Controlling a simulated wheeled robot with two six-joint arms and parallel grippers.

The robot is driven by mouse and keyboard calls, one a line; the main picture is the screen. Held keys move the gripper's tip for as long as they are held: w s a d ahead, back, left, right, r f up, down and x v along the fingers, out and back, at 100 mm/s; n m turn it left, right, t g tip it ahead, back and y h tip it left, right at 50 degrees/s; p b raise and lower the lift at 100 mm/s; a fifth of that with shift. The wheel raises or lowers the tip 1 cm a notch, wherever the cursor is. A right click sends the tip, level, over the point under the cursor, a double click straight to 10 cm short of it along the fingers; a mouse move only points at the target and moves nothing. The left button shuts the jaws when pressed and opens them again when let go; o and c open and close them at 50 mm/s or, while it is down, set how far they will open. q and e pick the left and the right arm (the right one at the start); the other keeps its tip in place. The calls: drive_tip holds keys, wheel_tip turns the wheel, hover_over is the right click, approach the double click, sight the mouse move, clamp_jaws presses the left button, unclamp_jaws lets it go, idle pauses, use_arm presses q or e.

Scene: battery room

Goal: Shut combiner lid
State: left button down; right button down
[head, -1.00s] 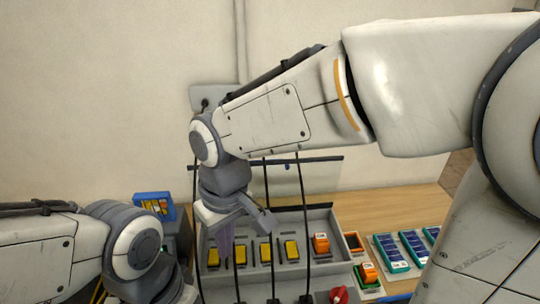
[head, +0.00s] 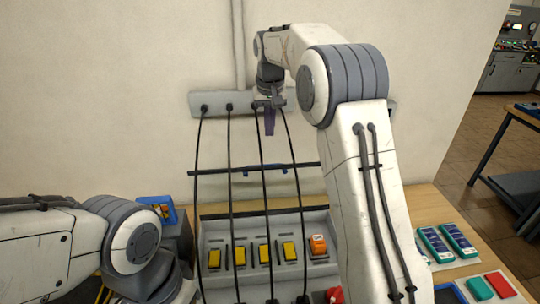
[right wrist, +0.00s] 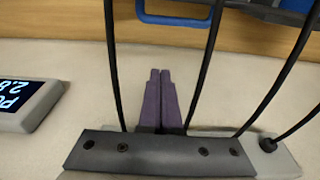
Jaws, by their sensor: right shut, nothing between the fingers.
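The combiner is a grey box (head: 225,285) on the bench, holding a row of yellow blocks (head: 264,253) and an orange one. Its lid stands raised at the back; it appears clear, with a dark upper bar (head: 215,171). A blue U-shaped handle on this bar shows at the top of the right wrist view (right wrist: 180,20). My right gripper (head: 269,130) is shut and empty, its purple fingers pointing down above the bar, near the wall. The fingers also show in the right wrist view (right wrist: 160,75). My left gripper is out of view; only its arm shows at left.
Black cables (head: 229,150) hang from a grey wall strip (head: 215,98) in front of the lid, close around my right gripper. A display (right wrist: 28,103) is on the wall. Teal modules (head: 459,240) and a red block lie on the bench at right.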

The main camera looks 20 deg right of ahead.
wheel_tip(320, 180, down, 8)
drive_tip(key=s+p, duration=0.2)
drive_tip(key=p, duration=0.2)
drive_tip(key=shift+s+a, duration=0.25)
drive_tip(key=shift+a, duration=0.1)
drive_tip(key=shift+f, duration=0.15)
